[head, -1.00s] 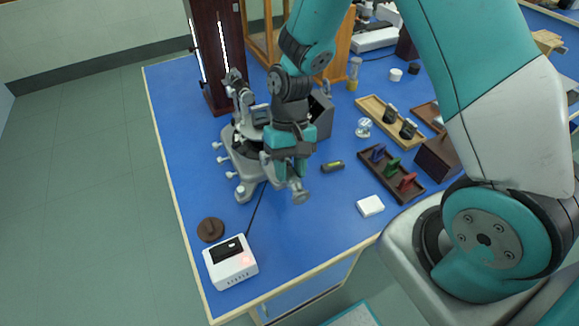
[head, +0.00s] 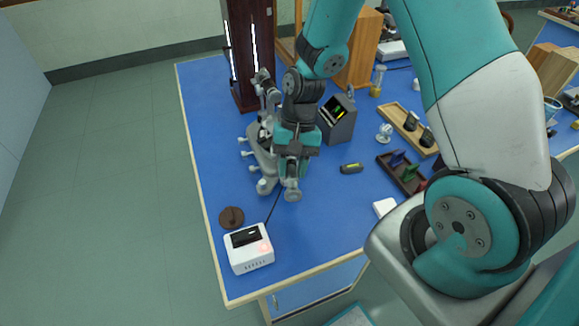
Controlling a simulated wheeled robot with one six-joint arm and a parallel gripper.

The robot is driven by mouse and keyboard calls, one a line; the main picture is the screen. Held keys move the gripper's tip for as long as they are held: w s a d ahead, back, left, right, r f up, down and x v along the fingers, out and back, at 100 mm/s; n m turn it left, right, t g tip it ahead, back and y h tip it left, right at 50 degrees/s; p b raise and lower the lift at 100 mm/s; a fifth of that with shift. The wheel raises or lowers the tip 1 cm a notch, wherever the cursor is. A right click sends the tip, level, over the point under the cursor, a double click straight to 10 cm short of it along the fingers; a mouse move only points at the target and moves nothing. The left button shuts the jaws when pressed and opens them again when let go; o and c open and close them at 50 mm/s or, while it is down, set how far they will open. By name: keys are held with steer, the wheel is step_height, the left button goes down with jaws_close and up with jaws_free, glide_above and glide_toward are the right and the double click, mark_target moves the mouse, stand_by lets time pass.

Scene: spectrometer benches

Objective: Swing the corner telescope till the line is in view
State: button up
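The grey spectrometer (head: 258,148) stands at the left of the blue bench, partly hidden behind my arm. A grey tube (head: 263,80) on its far side points toward the dark cabinet. A round grey end (head: 292,190), apparently the telescope's eyepiece, shows just below my gripper (head: 292,170). My gripper is at the telescope, and its fingers are too hidden to tell open from shut. A grey box with a dark slanted screen (head: 338,110) stands to the right of the arm. Yellow-green marks show on the screen.
A dark cabinet (head: 249,40) with bright upright tubes stands behind. A white box (head: 249,249) with a cable and a brown disc (head: 231,218) lie at the front left. A small dark block (head: 351,168), wooden trays (head: 410,129) and a white block (head: 385,207) are to the right.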

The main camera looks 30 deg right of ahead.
steer(key=o, duration=0.3)
steer(key=b+v, duration=0.1)
steer(key=v, duration=1.6)
steer(key=shift+r, duration=0.25)
steer(key=shift+w, duration=0.1)
steer(key=s+a+r+n+t, duration=0.1)
steer(key=s+a+r+n, duration=0.2)
steer(key=s+a+n, duration=0.3)
steer(key=s+a+r+n+t, duration=0.2)
steer(key=s+a+n, duration=0.4)
steer(key=s, duration=0.7)
steer(key=shift+a+r+y, duration=0.3)
steer(key=shift+a+r, duration=0.25)
steer(key=shift+a, duration=0.7)
